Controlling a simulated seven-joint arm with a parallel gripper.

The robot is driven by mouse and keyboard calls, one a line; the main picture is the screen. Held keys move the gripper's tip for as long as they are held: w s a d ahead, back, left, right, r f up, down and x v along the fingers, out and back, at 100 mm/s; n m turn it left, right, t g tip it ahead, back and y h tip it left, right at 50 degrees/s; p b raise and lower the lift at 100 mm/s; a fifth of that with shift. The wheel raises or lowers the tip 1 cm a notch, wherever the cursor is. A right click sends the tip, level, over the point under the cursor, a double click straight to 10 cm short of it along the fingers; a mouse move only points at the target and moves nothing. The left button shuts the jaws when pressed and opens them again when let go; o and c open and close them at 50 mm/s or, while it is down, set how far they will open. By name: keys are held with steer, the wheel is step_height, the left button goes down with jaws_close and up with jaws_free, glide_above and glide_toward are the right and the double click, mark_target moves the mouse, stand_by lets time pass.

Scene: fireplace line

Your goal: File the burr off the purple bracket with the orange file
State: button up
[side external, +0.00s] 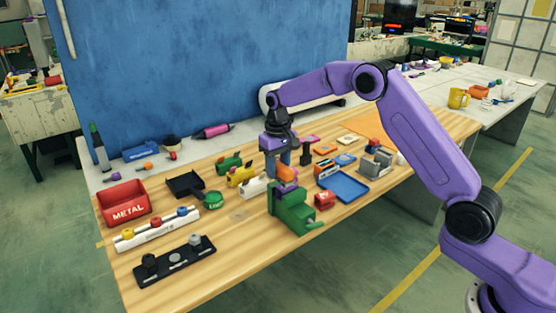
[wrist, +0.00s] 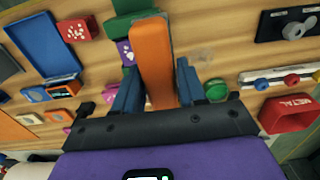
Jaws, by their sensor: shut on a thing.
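My gripper (side external: 283,158) is above the green vise (side external: 292,212) near the middle of the wooden bench. It is shut on the orange file (side external: 288,172), which extends forward between the fingers in the wrist view (wrist: 151,55). The purple bracket (side external: 286,186) sits in the vise jaws, just below the file. In the wrist view a small part of the bracket (wrist: 125,52) shows beside the file; the file hides the rest. I cannot tell whether file and bracket touch, and the burr cannot be made out.
A blue tray (side external: 343,186) and a small red box (side external: 325,200) are right of the vise. A red METAL bin (side external: 124,203), a white rack (side external: 157,229) and a black plate (side external: 175,260) stand at the left.

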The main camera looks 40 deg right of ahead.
mark_target(278, 179)
steer(key=shift+f, duration=1.55)
steer(key=shift+d+f, duration=0.6)
steer(key=shift+c, duration=0.4)
steer(key=shift+d, duration=2.65)
steer(key=a, duration=0.6)
steer(key=shift+a, duration=0.25)
steer(key=shift+r, duration=4.15)
